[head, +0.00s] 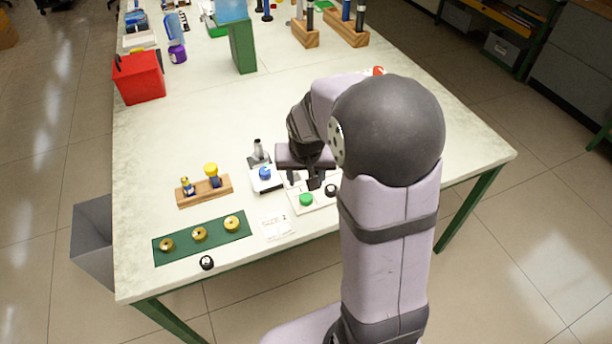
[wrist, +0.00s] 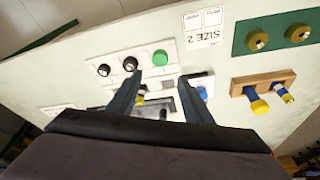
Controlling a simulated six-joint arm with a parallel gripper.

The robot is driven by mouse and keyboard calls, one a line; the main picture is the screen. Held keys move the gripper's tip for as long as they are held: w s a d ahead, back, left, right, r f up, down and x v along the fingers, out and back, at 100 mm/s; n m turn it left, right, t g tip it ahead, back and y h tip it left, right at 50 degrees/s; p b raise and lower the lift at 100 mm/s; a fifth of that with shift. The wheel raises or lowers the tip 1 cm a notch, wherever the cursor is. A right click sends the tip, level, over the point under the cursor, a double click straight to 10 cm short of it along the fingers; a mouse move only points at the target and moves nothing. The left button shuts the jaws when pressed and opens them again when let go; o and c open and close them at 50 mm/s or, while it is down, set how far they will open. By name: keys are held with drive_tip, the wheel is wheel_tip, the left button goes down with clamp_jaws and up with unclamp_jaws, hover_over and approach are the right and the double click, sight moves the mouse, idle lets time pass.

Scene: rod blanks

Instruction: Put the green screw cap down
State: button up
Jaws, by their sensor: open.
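The green screw cap (head: 306,199) sits on a white plate (head: 322,202) near the front edge of the table. It also shows in the wrist view (wrist: 160,58), at one end of the plate in a row with two black caps (wrist: 130,63). My gripper (head: 302,182) is open, with its fingers pointing down just behind the green cap. In the wrist view the open fingers (wrist: 166,80) have nothing between their tips, and the cap lies beyond them, apart from both. My arm hides part of the plate in the head view.
A white block with a blue cap (head: 265,173) stands left of my gripper. A loose black cap (head: 207,262) lies near the front edge.

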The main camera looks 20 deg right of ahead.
drive_tip(key=shift+s+a+r, duration=0.1)
drive_tip(key=shift+s+r, duration=0.1)
drive_tip(key=shift+r, duration=0.5)
drive_tip(key=s+a+f+n+g, duration=0.1)
drive_tip(key=s+a+n, duration=0.1)
drive_tip(key=s, duration=0.7)
drive_tip(key=s+a+f+n+g+y, duration=0.1)
drive_tip(key=s+a+n+g, duration=0.1)
drive_tip(key=s+a, duration=0.3)
drive_tip(key=s, duration=0.4)
drive_tip(key=shift+f, duration=0.3)
